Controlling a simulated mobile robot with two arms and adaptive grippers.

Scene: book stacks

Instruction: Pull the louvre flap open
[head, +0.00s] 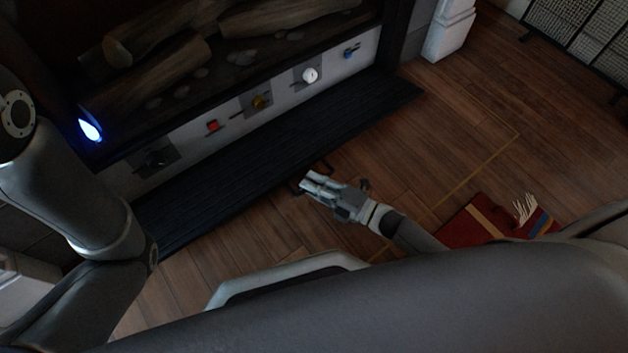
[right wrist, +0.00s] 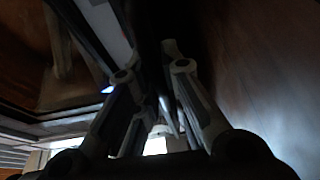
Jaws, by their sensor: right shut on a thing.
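The louvre flap (head: 250,160) is a long dark slatted panel below the fireplace's row of knobs. In the head view it slants out from under the knob panel, with floor along its front edge. A dark handle (head: 325,167) shows at the middle of that edge. My right gripper (head: 308,183) is at this handle and shut on it; the fingers hide part of it. In the right wrist view my right gripper's fingers (right wrist: 152,78) close around a dark, poorly lit part. My left arm comes in at the left; its gripper is out of view.
The knob panel (head: 285,88) above the flap carries several coloured knobs. Logs (head: 160,65) lie in the fireplace. A white pillar base (head: 448,35) stands at the upper right. Floor between is clear.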

